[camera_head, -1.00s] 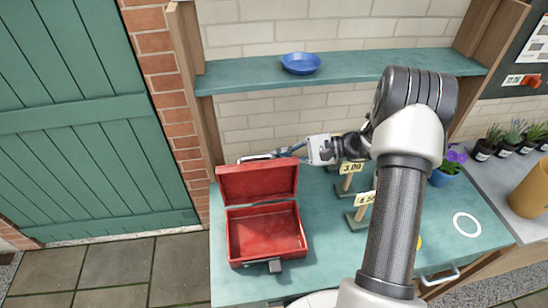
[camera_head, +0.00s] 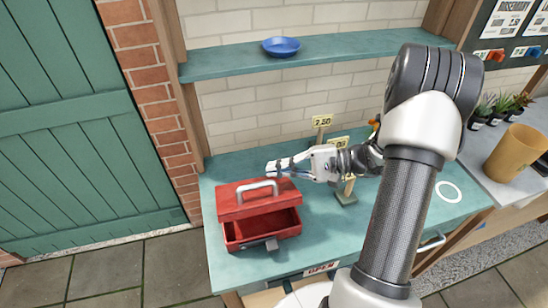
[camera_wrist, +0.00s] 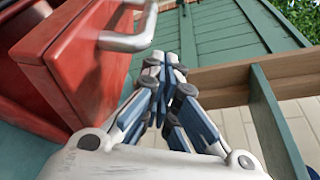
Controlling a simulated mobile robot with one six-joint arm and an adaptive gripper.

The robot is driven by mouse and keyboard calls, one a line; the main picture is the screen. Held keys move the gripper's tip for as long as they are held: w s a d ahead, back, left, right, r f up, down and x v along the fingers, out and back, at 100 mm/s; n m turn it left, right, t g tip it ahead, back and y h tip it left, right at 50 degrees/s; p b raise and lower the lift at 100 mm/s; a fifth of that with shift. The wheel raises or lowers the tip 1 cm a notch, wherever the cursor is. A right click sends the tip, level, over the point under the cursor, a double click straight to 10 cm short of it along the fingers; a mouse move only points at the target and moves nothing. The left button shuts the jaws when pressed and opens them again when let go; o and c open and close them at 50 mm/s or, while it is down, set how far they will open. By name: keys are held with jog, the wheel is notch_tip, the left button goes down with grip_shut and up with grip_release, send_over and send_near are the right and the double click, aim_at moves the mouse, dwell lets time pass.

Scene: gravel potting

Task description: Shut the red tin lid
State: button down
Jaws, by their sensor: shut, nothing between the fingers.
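The red tin (camera_head: 262,232) stands on the teal bench with its front latch towards me. Its lid (camera_head: 240,206), with a pale metal handle (camera_head: 261,186) on top, is tilted forward over the back part of the tin. The dark red inside shows through the gap at the front. My gripper (camera_head: 272,168) is shut and empty, just behind the lid and handle. In the wrist view the shut fingertips (camera_wrist: 166,66) are beside the handle (camera_wrist: 130,38) and the red lid (camera_wrist: 85,65). I cannot tell whether they touch the lid.
A blue dish (camera_head: 281,46) sits on the shelf (camera_head: 340,54) above. Price signs (camera_head: 322,122) stand on the bench behind and right of my gripper. A white ring (camera_head: 448,192) marks the bench at right. The bench (camera_head: 325,235) right of the tin is clear.

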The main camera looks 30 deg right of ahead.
aim_at(284, 196)
jog(key=s, duration=0.1)
jog(key=s+f, duration=0.1)
jog(key=s+f+b, duration=0.1)
jog(key=shift+s+a+f, duration=0.2)
jog(key=shift+s+a, duration=0.05)
jog(key=shift+a, duration=0.1)
jog(key=shift+s+a+f+b, duration=0.2)
jog(key=shift+s+f+b, duration=0.35)
jog(key=shift+s+f, duration=0.55)
jog(key=shift+f, duration=0.1)
